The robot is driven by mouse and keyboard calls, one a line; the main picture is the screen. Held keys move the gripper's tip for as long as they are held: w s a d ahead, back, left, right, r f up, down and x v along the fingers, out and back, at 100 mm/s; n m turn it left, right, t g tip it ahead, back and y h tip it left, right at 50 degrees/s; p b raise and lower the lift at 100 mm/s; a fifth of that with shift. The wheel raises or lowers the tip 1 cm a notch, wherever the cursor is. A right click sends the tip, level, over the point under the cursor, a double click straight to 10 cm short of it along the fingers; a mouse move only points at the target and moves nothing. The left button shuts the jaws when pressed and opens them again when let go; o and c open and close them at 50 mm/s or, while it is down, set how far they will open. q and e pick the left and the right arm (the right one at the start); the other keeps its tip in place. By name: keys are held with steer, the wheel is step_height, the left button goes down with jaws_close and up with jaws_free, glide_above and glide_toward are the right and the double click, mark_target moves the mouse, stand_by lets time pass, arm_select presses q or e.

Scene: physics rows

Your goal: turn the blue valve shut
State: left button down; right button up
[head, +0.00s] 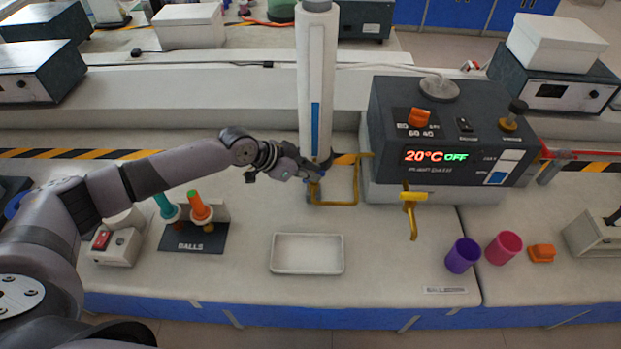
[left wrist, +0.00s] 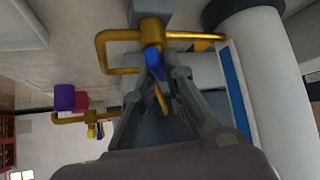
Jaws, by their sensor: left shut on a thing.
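The blue valve (left wrist: 153,62) is a small blue handle on a brass fitting (left wrist: 152,32) of a bent brass pipe, which also shows in the head view (head: 356,186). My left gripper (head: 312,178) reaches in from the left to the foot of the tall white column. In the left wrist view, the fingers of my left gripper (left wrist: 158,78) are closed on the blue handle from both sides. The fingers hide part of the handle, and its exact angle is hard to tell. In the head view the handle is mostly hidden by the gripper. My right gripper is not in view.
The white column (head: 316,85) stands close behind the gripper. A dark heater box (head: 445,130) with a "20°C OFF" display and a yellow tap (head: 411,208) is at right. An empty white tray (head: 307,262) lies in front. Purple (head: 462,256) and pink (head: 504,248) cups stand right.

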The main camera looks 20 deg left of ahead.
arm_select(q)
steer(key=m+g+b, duration=0.1)
steer(key=b, duration=0.1)
steer(key=m+g+h+b, duration=0.1)
steer(key=m+b, duration=0.1)
steer(key=b, duration=0.1)
steer(key=shift+w+f, duration=0.15)
steer(key=shift+f, duration=0.15)
steer(key=shift+a+r+m+g+h+b, duration=0.15)
steer(key=shift+m+g+h+b, duration=0.35)
steer(key=shift+m+g+b, duration=0.55)
steer(key=shift+r+t+b, duration=0.1)
steer(key=shift+t+b, duration=0.15)
steer(key=shift+b, duration=0.05)
steer(key=c, duration=1.7)
jaws_free()
steer(key=shift+o, duration=0.2)
steer(key=shift+r, duration=0.1)
steer(key=v, duration=1.1)
steer(key=shift+a+r, duration=0.25)
steer(key=shift+a, duration=0.1)
